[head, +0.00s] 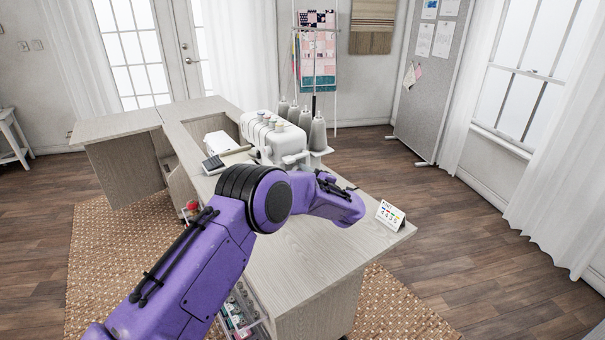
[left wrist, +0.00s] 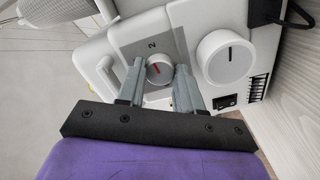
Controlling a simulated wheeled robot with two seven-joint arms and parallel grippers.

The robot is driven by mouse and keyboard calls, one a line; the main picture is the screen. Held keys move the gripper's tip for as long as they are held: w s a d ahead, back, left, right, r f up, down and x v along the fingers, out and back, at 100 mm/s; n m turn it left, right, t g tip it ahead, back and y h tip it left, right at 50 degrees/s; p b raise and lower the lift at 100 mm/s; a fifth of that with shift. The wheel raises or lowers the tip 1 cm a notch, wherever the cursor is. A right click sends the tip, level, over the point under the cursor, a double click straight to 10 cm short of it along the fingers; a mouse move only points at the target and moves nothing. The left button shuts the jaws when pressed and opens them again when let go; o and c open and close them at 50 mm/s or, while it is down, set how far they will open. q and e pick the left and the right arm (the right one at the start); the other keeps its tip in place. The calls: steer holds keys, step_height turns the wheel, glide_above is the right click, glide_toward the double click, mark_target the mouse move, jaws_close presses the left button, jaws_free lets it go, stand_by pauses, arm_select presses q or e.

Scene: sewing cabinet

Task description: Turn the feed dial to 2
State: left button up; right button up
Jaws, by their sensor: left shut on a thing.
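In the left wrist view the feed dial (left wrist: 159,69) is a small round grey knob with a red mark, set on a grey plate (left wrist: 130,42) of the white machine. A sideways figure 2 (left wrist: 151,44) is printed on the plate close beside the dial. My left gripper (left wrist: 161,74) has one finger on each side of the dial and is shut on it. The exact direction of the red mark is hard to read. In the head view the white sewing machine (head: 272,138) stands on the cabinet top, and my purple left arm hides the dial. My right gripper is not in view.
A larger white knob (left wrist: 226,57) with a dark line and a black switch (left wrist: 225,101) are right of the dial. A black plug (left wrist: 280,12) is at the upper right. On the cabinet (head: 290,262) stand thread cones (head: 318,132) and a card with coloured digits (head: 391,215).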

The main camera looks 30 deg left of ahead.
arm_select(q)
steer(key=shift+d+m, duration=0.1)
steer(key=shift+m, duration=0.6)
steer(key=o, duration=1)
steer(key=shift+o, duration=0.2)
steer(key=b+v, duration=0.1)
steer(key=v, duration=0.9)
steer(key=shift+d, duration=0.25)
steer(key=shift+s+a+f, duration=0.1)
